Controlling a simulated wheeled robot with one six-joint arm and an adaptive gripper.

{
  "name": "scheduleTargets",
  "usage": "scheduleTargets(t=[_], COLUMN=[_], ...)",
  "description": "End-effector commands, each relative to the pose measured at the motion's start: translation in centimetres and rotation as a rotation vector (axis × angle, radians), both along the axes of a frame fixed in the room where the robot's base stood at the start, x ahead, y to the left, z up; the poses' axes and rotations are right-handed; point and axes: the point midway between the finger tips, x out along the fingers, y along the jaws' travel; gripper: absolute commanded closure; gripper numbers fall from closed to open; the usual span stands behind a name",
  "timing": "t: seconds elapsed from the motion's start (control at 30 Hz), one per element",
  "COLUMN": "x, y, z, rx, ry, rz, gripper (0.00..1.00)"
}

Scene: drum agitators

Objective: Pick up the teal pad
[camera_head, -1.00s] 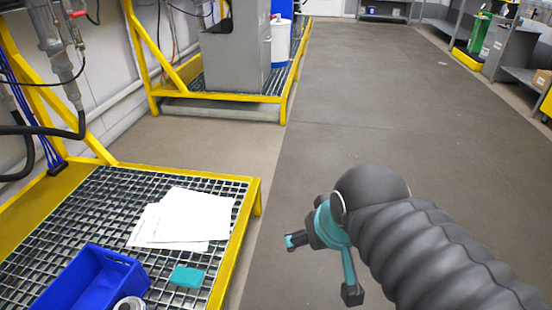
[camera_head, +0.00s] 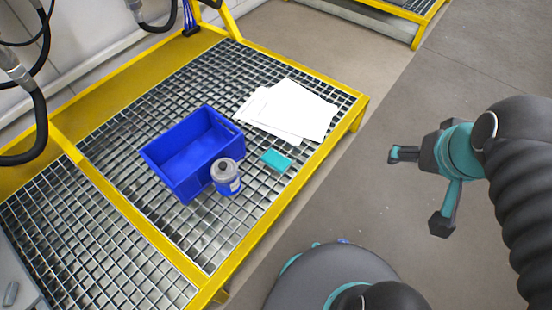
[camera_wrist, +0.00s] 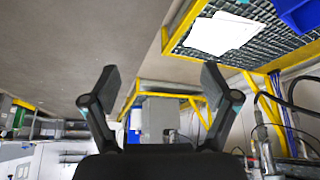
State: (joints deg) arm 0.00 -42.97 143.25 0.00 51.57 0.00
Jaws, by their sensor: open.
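The teal pad (camera_head: 276,160) lies flat on the metal grating (camera_head: 235,240), near the platform's yellow front edge. It sits between the white papers and a small grey-and-blue jar. My gripper (camera_head: 415,188) is to the right of the platform, over the open floor, well apart from the pad. In the wrist view my gripper (camera_wrist: 155,85) has its two fingers spread with nothing between them. In that view a bit of teal shows at the top edge by the papers; I cannot tell if it is the pad.
A blue bin (camera_head: 190,155) stands on the grating left of the pad, with the jar (camera_head: 226,178) at its front corner. White papers (camera_head: 290,110) lie behind the pad. A yellow rail (camera_head: 290,195) edges the platform. The floor (camera_head: 450,75) to the right is clear.

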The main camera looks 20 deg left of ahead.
Motion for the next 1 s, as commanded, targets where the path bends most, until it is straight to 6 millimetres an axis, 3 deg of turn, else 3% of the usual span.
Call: scheduleTargets(t=[0.33,0.4,0.5,0.73,1.0], x=[0.0,0.0,0.0,1.5,5.0], y=[0.0,0.0,0.5,2.9,7.0], z=[0.0,0.0,-0.2,-3.6,-7.3], rx=[0.000,0.000,0.000,-0.008,-0.038], ry=[0.000,0.000,0.004,0.147,0.313], rz=[0.000,0.001,0.019,0.115,0.238], gripper=[0.14,0.08,0.08,0.08,0.08])
